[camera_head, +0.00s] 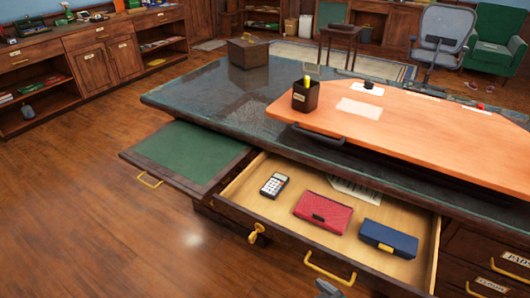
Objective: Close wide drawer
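The wide drawer (235,206) of the desk is pulled out, its light wood inside showing. It holds a calculator (274,185), a red wallet (323,212), a blue case (388,239) and a paper (354,190) towards the back. Its dark front has a brass handle (329,270) and a brass key (256,232) in the lock. A small grey tip at the bottom edge, just below the handle, looks like part of my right gripper (327,289); it appears apart from the handle, and its fingers are mostly cut off. My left gripper is not in view.
A green-topped pull-out board (188,153) sticks out left of the drawer. Smaller labelled drawers (490,262) are at the right. The desk top (205,92) carries a wooden box (248,51) and a pen cup (305,96). The floor at left is clear.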

